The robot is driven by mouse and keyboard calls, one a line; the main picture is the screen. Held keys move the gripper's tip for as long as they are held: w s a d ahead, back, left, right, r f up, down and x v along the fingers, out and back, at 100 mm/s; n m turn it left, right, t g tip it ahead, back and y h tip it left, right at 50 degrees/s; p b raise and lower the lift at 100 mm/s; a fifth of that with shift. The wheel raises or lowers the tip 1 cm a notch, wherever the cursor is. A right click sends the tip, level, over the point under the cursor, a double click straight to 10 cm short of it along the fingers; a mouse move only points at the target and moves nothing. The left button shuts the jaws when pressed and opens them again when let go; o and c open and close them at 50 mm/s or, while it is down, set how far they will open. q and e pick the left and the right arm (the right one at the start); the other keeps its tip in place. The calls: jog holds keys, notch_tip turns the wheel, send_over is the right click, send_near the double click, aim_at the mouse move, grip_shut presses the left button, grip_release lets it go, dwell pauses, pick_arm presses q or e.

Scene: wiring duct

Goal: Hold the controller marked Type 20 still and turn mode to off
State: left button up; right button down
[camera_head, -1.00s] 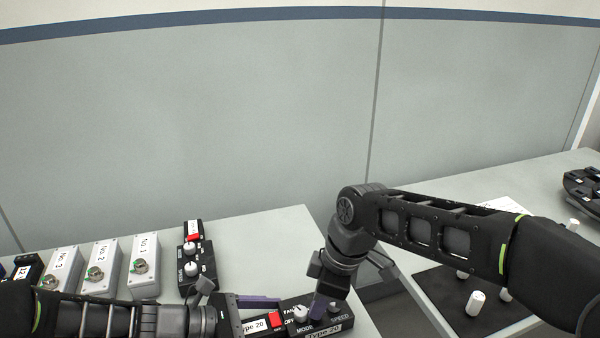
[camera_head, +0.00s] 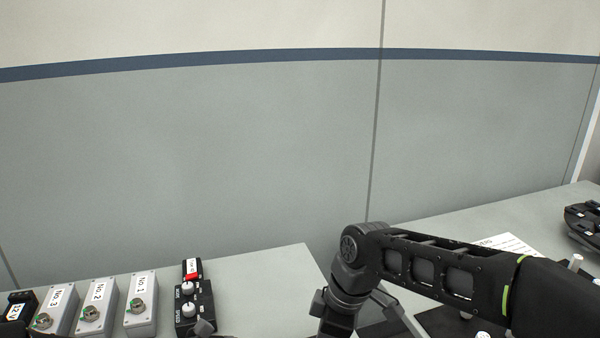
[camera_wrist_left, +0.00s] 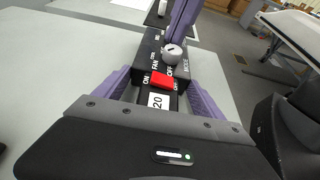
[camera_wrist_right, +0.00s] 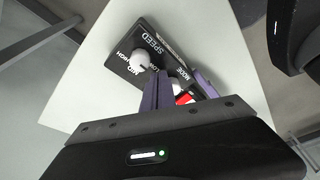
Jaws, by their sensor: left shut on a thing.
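The Type 20 controller is a black box (camera_wrist_left: 150,48) with a red switch (camera_wrist_left: 163,80), a white label ending in 20 (camera_wrist_left: 158,101) and a white mode knob (camera_wrist_left: 172,53). My left gripper (camera_wrist_left: 160,92) is shut on the controller, with its purple fingers along both sides. My right gripper (camera_wrist_right: 164,78) has its fingers together over the controller, beside the partly hidden mode knob (camera_wrist_right: 177,86); contact is unclear. The white speed knob (camera_wrist_right: 140,62) is clear of the fingers. In the head view the controller and both gripper tips are below the picture's edge.
Three grey switch boxes (camera_head: 141,303) and another black controller (camera_head: 195,305) stand on the left table. A gap separates it from the right table, which bears a white sheet (camera_head: 508,244), a dark mat (camera_head: 440,320) and a dark tray (camera_head: 583,222).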

pick_arm(q)
jog(key=shift+a, duration=0.1)
pick_arm(e)
jog(key=shift+d, duration=0.1)
pick_arm(q)
jog(key=shift+w, duration=0.1)
pick_arm(e)
jog(key=shift+r, duration=0.2)
notch_tip(320, 180, up, 6)
jog(key=shift+f, duration=0.2)
jog(key=shift+s, duration=0.1)
jog(key=shift+s+a+r, duration=0.25)
jog(key=shift+s, duration=0.35)
jog(key=shift+s+a+r, duration=0.2)
jog(key=shift+s, duration=0.35)
jog(key=shift+f, duration=0.1)
